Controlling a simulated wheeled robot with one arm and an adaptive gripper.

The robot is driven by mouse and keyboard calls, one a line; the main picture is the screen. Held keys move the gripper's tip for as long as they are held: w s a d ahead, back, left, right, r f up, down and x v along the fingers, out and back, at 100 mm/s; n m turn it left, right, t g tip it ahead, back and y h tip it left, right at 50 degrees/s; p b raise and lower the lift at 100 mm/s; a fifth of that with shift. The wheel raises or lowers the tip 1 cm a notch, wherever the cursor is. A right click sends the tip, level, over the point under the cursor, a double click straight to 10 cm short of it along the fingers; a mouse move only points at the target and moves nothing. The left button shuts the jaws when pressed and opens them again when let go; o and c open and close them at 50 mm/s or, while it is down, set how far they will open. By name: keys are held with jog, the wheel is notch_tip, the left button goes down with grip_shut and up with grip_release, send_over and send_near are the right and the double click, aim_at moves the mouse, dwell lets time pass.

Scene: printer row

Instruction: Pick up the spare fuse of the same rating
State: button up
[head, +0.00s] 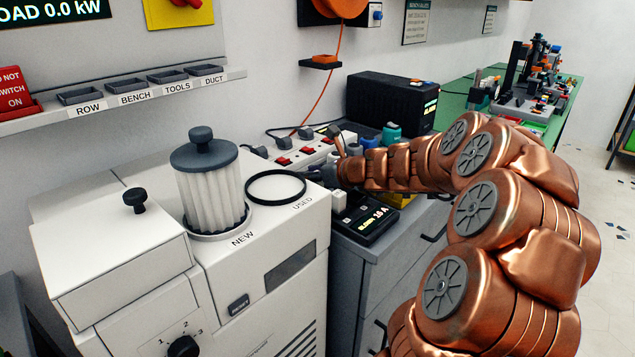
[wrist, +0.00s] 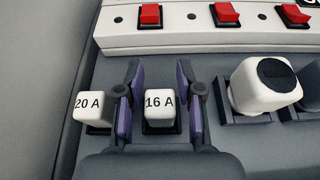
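A white fuse marked 16 A (wrist: 160,112) stands upright in a dark holder in the wrist view. My gripper (wrist: 158,106) is open around it, one purple-padded finger on each side with a small gap. A white fuse marked 20 A (wrist: 90,107) stands just outside the left finger. A larger white piece with a black round top (wrist: 264,84) sits in a dark holder to the right; its marking does not show. In the head view my gripper (head: 334,172) is small and its fingers are partly hidden. A small display (head: 378,217) there seems to read 16 A.
A power strip with red switches (wrist: 200,25) lies just beyond the fuses; it also shows in the head view (head: 300,152). A white printer-like cabinet (head: 270,235) with a pleated filter (head: 212,190) and a black ring stands to the left. A black box (head: 390,100) stands behind.

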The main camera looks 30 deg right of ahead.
grip_shut()
jog(key=shift+r, duration=0.1)
